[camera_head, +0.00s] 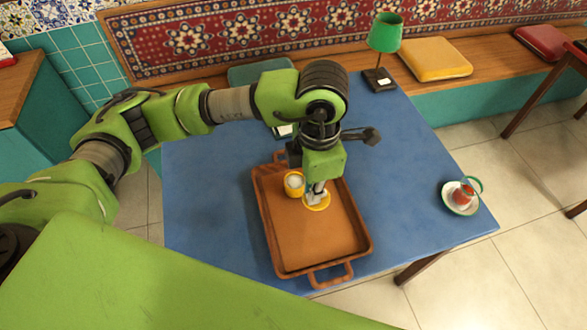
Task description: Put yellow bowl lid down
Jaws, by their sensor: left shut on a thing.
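The yellow bowl lid (317,206) is a small yellow disc at my left gripper's tips, over the brown tray. My left gripper (317,194) points down and is shut on the lid; its fingers partly cover the lid. I cannot tell whether the lid touches the tray floor. The yellow bowl (294,189) stands open just left of the lid, with white contents showing. Both are within the wooden tray (300,272) on the blue table. My right gripper is not in view.
A saucer with a glass of red tea (462,198) stands at the table's right edge. A green lamp (384,41) stands at the back. The tray's front half is empty. The blue table (205,215) is clear left of the tray.

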